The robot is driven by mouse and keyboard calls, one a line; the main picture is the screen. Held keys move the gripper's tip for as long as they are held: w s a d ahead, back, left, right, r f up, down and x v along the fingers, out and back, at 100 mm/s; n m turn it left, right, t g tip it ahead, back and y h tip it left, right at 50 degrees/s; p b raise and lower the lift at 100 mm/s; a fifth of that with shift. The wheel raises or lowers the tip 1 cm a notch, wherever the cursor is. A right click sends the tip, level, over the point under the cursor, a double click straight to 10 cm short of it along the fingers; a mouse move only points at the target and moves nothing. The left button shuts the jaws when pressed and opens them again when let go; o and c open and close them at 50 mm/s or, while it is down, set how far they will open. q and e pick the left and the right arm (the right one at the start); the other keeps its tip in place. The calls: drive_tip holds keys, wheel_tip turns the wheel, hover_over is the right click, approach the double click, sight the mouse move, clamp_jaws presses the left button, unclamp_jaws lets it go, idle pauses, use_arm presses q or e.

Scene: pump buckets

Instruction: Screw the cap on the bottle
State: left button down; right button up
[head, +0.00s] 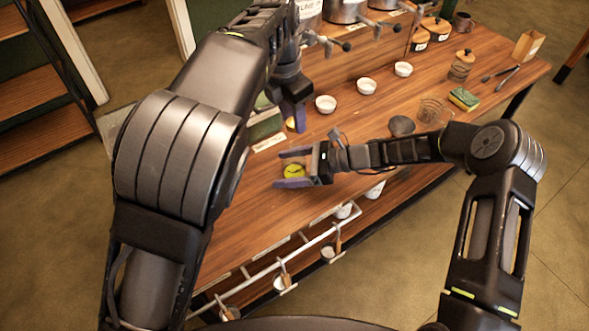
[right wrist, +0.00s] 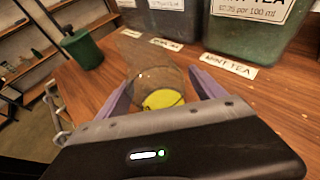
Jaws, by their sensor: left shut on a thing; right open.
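A clear bottle (right wrist: 155,75) with something yellow low in it stands on the counter in the right wrist view. In the head view its yellow part (head: 294,171) shows between the fingers of my right gripper (head: 292,170). That gripper is open, with one finger on each side of the bottle; I cannot tell whether they touch it. My left gripper (head: 294,116) is higher and farther back, apart from the bottle. It is shut on a small tan thing (head: 290,123), probably the cap, mostly hidden by the fingers.
Large dispensers (right wrist: 252,25) stand behind the bottle, with a "MINT TEA" card (right wrist: 228,66) before them. A green container (right wrist: 82,48) is at left. White bowls (head: 326,104), a sponge (head: 463,99) and a wire basket (head: 434,110) lie farther right. A rail (head: 300,250) runs along the counter's front.

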drive_tip(key=shift+a+f, duration=0.15)
drive_tip(key=shift+a, duration=0.15)
drive_tip(key=shift+c, duration=0.2)
clamp_jaws()
idle(0.6)
